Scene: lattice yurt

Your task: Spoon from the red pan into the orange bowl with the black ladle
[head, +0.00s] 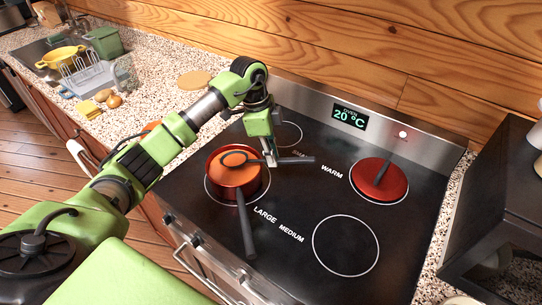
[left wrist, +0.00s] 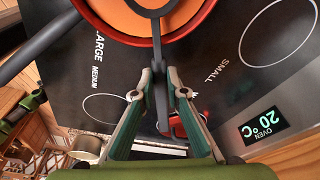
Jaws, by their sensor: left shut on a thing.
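The red pan (head: 226,190) stands on the large burner at the left of the stove, with orange food inside. The black ladle (head: 298,160) has its head over the food, within the pan's rim; I cannot tell how deep it dips. My left gripper (head: 271,158) is just right of the pan, shut on the ladle's handle. In the left wrist view, the gripper (left wrist: 160,78) has the ladle handle (left wrist: 162,112) between its fingers, and the red pan (left wrist: 205,12) is at the top. An orange edge (head: 152,125) behind my left arm may be the orange bowl; it is mostly hidden.
A red lid (head: 379,182) lies on the warm burner. The pan's dark handle (head: 246,228) points to the front. The medium burner (head: 345,246) is empty. A dish rack (head: 84,78), yellow colander (head: 62,57) and glass (head: 122,78) stand on the left counter.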

